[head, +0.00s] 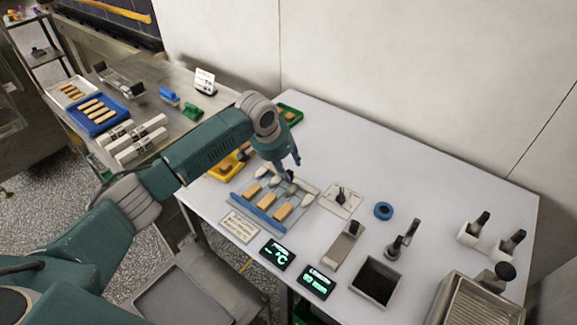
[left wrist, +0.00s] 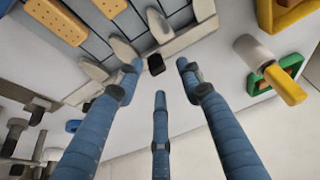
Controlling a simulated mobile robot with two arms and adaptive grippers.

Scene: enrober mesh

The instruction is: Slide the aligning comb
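The aligning comb (left wrist: 190,41) is a pale bar with several rounded teeth and a small black knob (left wrist: 156,64). It lies along the far edge of the blue-grey slatted bed (head: 262,212), which carries several tan bars (head: 283,212). In the head view the comb is partly hidden by my left gripper (head: 289,172), which points down over it. In the left wrist view my left gripper (left wrist: 158,77) has its blue fingers spread, with the knob showing between the tips. Whether a finger touches the knob I cannot tell. My right gripper is out of view.
A yellow tray (head: 216,174) and a green tray (head: 293,112) lie beyond the bed. A plate with a black knob (head: 340,199), a blue ring (head: 383,211) and two displays (head: 277,255) stand nearby.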

